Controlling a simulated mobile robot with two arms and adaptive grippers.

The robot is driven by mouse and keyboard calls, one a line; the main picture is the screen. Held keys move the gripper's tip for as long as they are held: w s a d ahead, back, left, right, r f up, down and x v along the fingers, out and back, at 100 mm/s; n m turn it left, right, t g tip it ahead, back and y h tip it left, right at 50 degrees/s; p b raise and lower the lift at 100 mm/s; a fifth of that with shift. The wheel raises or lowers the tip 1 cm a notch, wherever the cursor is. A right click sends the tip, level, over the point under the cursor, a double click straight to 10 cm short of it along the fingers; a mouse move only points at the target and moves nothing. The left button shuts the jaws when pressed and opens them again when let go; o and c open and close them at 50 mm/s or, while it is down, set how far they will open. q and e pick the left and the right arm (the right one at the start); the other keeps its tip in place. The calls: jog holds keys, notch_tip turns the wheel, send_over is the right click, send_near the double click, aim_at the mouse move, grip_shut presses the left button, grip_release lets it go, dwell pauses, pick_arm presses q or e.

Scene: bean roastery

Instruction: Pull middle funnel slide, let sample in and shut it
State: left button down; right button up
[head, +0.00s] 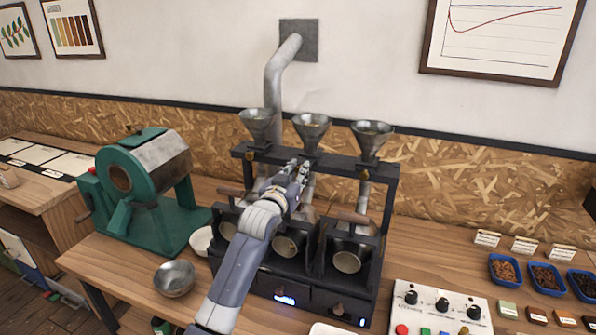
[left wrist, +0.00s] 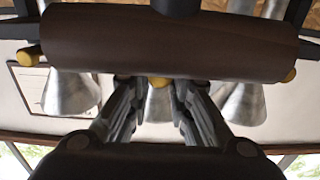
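The dark three-barrel sample roaster (head: 392,190) stands on the wooden counter with three metal funnels on its top bar. The middle funnel (head: 312,133) also shows upside down in the left wrist view (left wrist: 158,104). Its slide has a small yellow knob (left wrist: 160,82); in the head view my gripper hides that knob. My left gripper (head: 299,169) is just below and in front of the middle funnel. In the left wrist view its fingers (left wrist: 156,88) are apart, one on each side of the knob, with gaps visible. I cannot see my right gripper.
The left funnel (head: 258,126) and right funnel (head: 371,142) flank the middle one. A green roaster (head: 150,190), metal bowl (head: 174,279) and control box (head: 440,308) stand on the counter.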

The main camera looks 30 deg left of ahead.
pick_arm(q)
jog(key=shift+s+r, duration=0.1)
jog(key=shift+s, duration=0.15)
jog(key=c, duration=1.9)
grip_release()
jog(key=shift+w, duration=0.25)
jog(key=o, duration=0.5)
jog(key=shift+s, duration=0.1)
jog(key=shift+c, duration=0.2)
jog(key=v, duration=1.2)
pick_arm(e)
jog(key=shift+s+d, duration=0.2)
jog(key=shift+s, duration=0.05)
